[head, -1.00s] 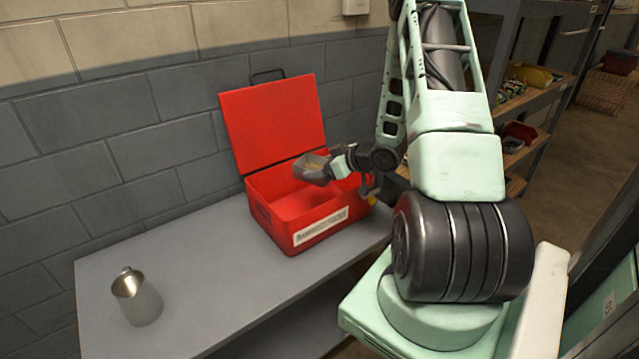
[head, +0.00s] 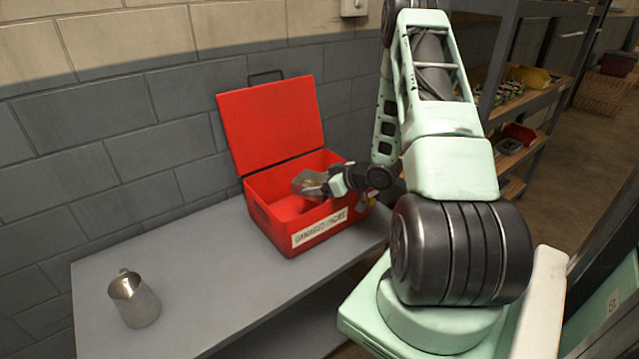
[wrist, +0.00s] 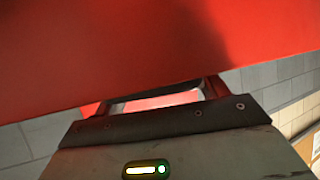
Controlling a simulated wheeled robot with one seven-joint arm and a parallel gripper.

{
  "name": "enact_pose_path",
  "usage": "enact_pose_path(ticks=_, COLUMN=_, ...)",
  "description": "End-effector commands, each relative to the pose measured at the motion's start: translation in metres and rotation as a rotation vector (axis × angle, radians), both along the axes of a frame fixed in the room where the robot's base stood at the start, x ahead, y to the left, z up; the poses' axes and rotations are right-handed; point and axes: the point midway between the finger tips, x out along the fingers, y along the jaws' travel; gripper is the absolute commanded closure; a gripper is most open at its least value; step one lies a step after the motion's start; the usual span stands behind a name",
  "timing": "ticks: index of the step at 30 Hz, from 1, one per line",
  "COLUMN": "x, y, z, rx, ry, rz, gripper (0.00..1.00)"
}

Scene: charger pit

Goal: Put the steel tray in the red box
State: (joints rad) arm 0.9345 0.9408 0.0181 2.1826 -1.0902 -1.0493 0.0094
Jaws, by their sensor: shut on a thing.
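The red box (head: 262,213) stands on the grey bench with its lid (head: 271,122) raised against the wall side. A white label with dark lettering is on its front. My gripper (head: 322,188) is shut on the small steel tray (head: 304,181) and holds it tilted at the box's open top, over the interior. Whether the tray touches the box floor or walls cannot be told. In the wrist view my gripper (wrist: 158,100) shows dark fingers with a pale strip between them, and a red surface of the box (wrist: 150,50) fills the upper part.
A metal canister (head: 135,300) stands at the left front of the bench (head: 215,275). The bench between it and the box is clear. Shelves (head: 530,100) with bins stand at the right, behind my arm. A block wall runs behind the bench.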

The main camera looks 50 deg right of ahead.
Motion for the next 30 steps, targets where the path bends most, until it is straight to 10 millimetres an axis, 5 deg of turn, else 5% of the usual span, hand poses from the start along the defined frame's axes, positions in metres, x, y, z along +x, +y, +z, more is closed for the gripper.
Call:
enact_pose_path(ticks=3, x=0.000, y=0.000, z=-0.001, rx=-0.001, ry=-0.001, rz=0.000, gripper=0.55)
enact_pose_path(ticks=4, x=0.000, y=0.000, z=-0.001, rx=0.000, ry=0.000, rz=0.000, gripper=0.25)
enact_pose_path(ticks=6, x=0.000, y=0.000, z=-0.001, rx=0.000, ry=0.000, rz=0.000, gripper=0.06)
enact_pose_path(ticks=15, x=0.000, y=0.000, z=0.001, rx=-0.001, ry=0.000, rz=0.000, gripper=0.06)
enact_pose_path(ticks=20, x=0.000, y=0.000, z=0.018, rx=-0.002, ry=-0.002, rz=0.000, gripper=0.06)
enact_pose_path(ticks=30, x=-0.064, y=-0.012, z=0.047, rx=-0.002, ry=0.000, rz=-0.004, gripper=0.06)
